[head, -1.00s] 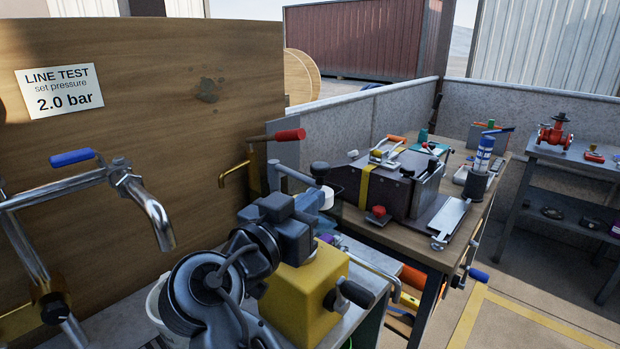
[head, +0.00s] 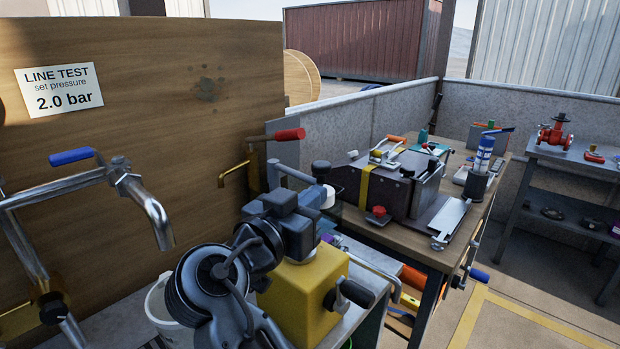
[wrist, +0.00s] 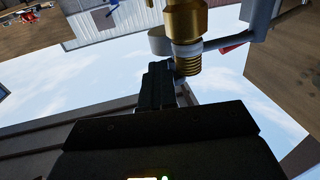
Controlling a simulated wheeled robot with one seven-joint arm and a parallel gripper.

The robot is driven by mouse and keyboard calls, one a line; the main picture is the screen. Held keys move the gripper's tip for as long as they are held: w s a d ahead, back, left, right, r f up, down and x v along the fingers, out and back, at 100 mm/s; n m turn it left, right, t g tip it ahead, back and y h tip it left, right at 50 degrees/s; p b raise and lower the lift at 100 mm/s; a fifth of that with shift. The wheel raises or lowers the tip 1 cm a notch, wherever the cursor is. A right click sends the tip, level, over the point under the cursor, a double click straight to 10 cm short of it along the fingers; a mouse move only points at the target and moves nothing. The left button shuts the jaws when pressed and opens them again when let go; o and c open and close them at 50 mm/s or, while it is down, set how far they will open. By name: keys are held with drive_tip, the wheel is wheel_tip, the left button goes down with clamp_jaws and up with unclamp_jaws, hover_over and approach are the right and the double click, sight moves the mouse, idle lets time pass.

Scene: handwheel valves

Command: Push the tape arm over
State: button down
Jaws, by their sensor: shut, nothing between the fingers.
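In the wrist view, my gripper (wrist: 158,72) is shut and empty, its black fingertips close beside a brass threaded fitting (wrist: 187,30). I cannot tell whether they touch it. A pale ring or roll (wrist: 160,42) sits by the fitting, with a pale band around the thread. A grey arm (wrist: 260,25), which looks like the tape arm, runs to the upper right. In the head view, a grey bar (head: 287,170) with a black knob (head: 320,168) and a white roll (head: 327,198) stands just beyond my wrist. My fingers are hidden there.
A yellow block (head: 312,295) with a black-handled crank (head: 352,293) lies close under my wrist. A red-handled brass pipe (head: 262,155) stands behind by the wooden board (head: 150,190). A crowded workbench (head: 400,230) is to the right.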

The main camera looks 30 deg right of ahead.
drive_tip(key=a, duration=0.1)
drive_tip(key=a+b, duration=0.1)
drive_tip(key=a, duration=0.1)
drive_tip(key=shift+s+a, duration=0.35)
drive_tip(key=shift+a, duration=0.05)
drive_tip(key=b+v, duration=0.2)
drive_tip(key=v, duration=0.5)
drive_tip(key=shift+s+a, duration=0.25)
drive_tip(key=shift+a, duration=0.1)
drive_tip(key=shift+a, duration=0.1)
